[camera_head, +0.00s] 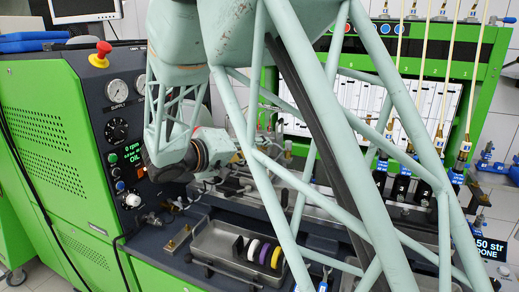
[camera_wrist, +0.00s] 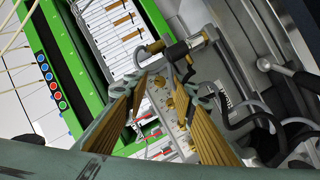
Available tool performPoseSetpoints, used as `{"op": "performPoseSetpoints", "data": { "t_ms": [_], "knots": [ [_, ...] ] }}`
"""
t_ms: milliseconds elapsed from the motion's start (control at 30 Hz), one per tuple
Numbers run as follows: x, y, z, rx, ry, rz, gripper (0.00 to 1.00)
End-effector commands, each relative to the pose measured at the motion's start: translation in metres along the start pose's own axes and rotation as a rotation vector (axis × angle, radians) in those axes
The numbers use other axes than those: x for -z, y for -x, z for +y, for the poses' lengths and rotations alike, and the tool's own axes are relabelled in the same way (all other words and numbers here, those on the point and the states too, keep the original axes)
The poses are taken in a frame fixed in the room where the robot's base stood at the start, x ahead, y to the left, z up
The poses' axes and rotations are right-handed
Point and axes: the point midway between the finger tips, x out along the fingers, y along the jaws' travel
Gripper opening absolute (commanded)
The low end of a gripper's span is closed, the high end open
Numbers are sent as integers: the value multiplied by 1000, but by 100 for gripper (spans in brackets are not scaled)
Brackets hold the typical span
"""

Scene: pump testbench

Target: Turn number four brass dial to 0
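In the wrist view, several small brass dials (camera_wrist: 170,103) stand in a row on a light grey block, seen between my fingers. Their numbers and settings are too small to read, so I cannot tell which is number four. My gripper (camera_wrist: 166,112) is open, its two ridged, gold-coloured fingers spread apart with nothing held between them. The fingers overlap part of the row in this view; no contact with a dial is clear. In the head view, my own arm hides most of the dial area and my fingertips.
A green test cabinet (camera_head: 55,150) with a dark control panel (camera_head: 122,135) stands left. In the wrist view, a black-and-silver fitting (camera_wrist: 178,48) and dark hoses (camera_wrist: 255,112) crowd the block.

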Motion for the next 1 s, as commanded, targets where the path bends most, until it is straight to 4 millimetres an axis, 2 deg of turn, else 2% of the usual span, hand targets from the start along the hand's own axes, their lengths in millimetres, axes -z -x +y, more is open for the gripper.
{"op": "performPoseSetpoints", "data": {
  "t_ms": [133,400,767,1000],
  "knots": [
    [0,0,0,0,0,0,22],
    [0,0,0,0,0,0,0],
    [0,0,-2,-14,32,0,0],
    [-1,0,-3,-58,128,2,0]
  ]
}}
